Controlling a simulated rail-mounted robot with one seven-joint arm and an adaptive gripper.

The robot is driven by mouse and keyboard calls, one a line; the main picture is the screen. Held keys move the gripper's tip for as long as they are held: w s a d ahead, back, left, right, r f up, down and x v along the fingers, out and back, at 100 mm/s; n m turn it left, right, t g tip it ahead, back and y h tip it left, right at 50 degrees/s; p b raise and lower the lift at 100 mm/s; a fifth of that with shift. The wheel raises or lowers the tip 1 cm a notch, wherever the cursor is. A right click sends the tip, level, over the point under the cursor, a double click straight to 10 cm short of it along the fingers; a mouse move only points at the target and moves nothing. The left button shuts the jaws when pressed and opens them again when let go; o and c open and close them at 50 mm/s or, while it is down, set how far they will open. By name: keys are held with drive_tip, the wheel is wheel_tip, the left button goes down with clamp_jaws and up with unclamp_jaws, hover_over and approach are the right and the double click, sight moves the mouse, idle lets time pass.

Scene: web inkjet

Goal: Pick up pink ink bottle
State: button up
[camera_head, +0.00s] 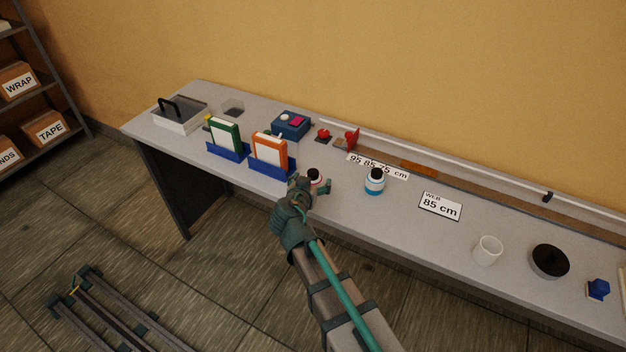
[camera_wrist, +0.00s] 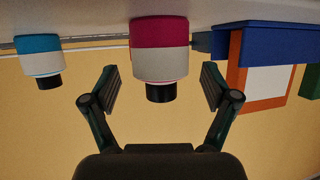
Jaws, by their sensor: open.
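The pink ink bottle (camera_wrist: 160,36) has a pink band, a white body and a black cap. It stands upright on the bench, and the wrist view shows it upside down. My gripper (camera_wrist: 161,88) is open, with one finger on each side of the bottle's line and a visible gap on both sides. In the head view my gripper (camera_head: 311,187) is at the bench's front edge, close to the bottle (camera_head: 315,177), and hides its lower part. Whether the fingertips reach fully around the bottle I cannot tell.
A blue ink bottle (camera_head: 374,182) stands to the right. An orange-framed cartridge in a blue holder (camera_head: 270,152) is close on the left, with a green one (camera_head: 226,135) beyond. An "85 cm" sign (camera_head: 440,206) and a white cup (camera_head: 488,250) are farther right.

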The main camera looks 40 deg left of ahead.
drive_tip(key=shift+x, duration=0.95)
drive_tip(key=c, duration=1.4)
drive_tip(key=shift+r, duration=0.1)
